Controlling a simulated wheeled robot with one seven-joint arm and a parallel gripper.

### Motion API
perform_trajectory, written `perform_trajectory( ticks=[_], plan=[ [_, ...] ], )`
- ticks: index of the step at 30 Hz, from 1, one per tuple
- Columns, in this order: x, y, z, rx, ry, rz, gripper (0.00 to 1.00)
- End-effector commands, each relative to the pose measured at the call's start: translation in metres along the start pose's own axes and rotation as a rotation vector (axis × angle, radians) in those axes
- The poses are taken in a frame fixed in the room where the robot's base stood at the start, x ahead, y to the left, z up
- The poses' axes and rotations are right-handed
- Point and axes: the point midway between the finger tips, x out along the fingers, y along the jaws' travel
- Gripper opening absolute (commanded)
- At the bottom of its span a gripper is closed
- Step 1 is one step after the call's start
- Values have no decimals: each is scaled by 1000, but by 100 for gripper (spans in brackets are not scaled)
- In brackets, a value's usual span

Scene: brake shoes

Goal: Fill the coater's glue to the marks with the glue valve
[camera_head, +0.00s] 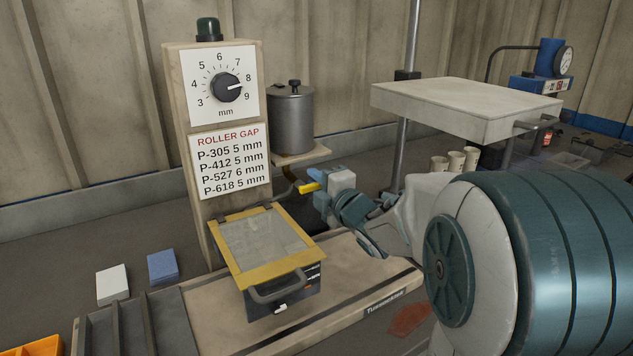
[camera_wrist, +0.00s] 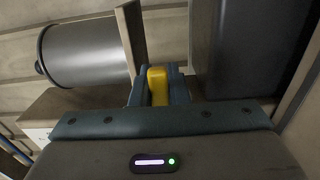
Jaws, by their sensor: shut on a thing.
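The coater (camera_head: 282,276) is a dark box with a yellow-framed clear lid (camera_head: 262,244) that lies shut on top, with a handle at its front. The glue pot (camera_head: 291,119) is a grey lidded cylinder on a small shelf behind it; it also shows in the wrist view (camera_wrist: 88,55). The yellow glue valve lever (camera_head: 308,187) sits below the shelf, right of the coater. My gripper (camera_head: 318,190) is shut on this lever, which also shows between the fingers in the wrist view (camera_wrist: 157,84). The glue inside and its marks cannot be made out.
A post with a roller gap dial (camera_head: 227,88), pointer between 8 and 9, and a gap list (camera_head: 231,160) stands behind the coater. White (camera_head: 113,283) and blue (camera_head: 162,266) blocks lie at left. A raised pale platform (camera_head: 466,108) and several cups (camera_head: 455,160) are at right.

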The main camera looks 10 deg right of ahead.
Motion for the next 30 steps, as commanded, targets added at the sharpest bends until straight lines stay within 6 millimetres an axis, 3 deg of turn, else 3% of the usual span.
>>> perform_trajectory(
  ticks=[16,29,30],
  plan=[
    [0,-18,-4,411,1,0,0],
    [0,-18,-4,465,1,-1,0],
    [0,-18,-4,465,1,-1,17]
  ],
)
